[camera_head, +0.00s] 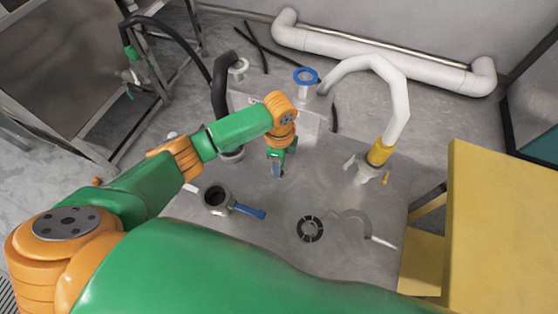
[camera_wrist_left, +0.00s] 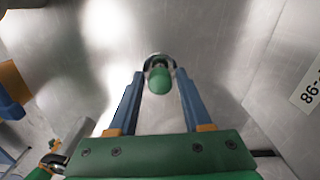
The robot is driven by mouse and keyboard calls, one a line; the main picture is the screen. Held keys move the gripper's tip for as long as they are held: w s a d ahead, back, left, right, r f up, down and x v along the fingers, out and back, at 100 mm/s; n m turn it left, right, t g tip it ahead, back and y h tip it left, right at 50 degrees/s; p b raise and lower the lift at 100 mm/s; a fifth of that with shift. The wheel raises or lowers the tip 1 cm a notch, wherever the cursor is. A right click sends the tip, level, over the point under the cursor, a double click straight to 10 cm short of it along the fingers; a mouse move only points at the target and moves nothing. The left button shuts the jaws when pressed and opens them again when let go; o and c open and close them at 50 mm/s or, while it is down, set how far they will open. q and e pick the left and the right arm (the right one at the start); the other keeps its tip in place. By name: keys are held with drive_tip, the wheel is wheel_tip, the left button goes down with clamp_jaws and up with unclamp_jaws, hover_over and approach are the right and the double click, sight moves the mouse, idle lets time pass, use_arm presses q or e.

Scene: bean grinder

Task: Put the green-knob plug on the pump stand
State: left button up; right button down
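My left gripper (camera_head: 278,172) reaches down over the middle of the grey metal tabletop, where it hides the plug in the head view. In the left wrist view a rounded green knob (camera_wrist_left: 159,81) stands between the tips of my left gripper's blue fingers (camera_wrist_left: 160,76). The fingers are apart, with a narrow gap showing on each side of the knob. A dark round base shows behind the knob; the rest of the plug is hidden. I cannot tell for sure which fitting is the pump stand. My right gripper is not in view.
On the metal table (camera_head: 330,190) are a ring with a blue handle (camera_head: 215,198), a dark slotted disc (camera_head: 310,229) and a white hose with a yellow collar (camera_head: 380,152). A blue-rimmed fitting (camera_head: 305,77) stands behind. A yellow block (camera_head: 500,220) is at right.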

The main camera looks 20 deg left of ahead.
use_arm(q)
drive_tip(key=shift+o, duration=0.4)
drive_tip(key=shift+r, duration=0.15)
wheel_tip(320, 180, up, 12)
drive_tip(key=p, duration=0.2)
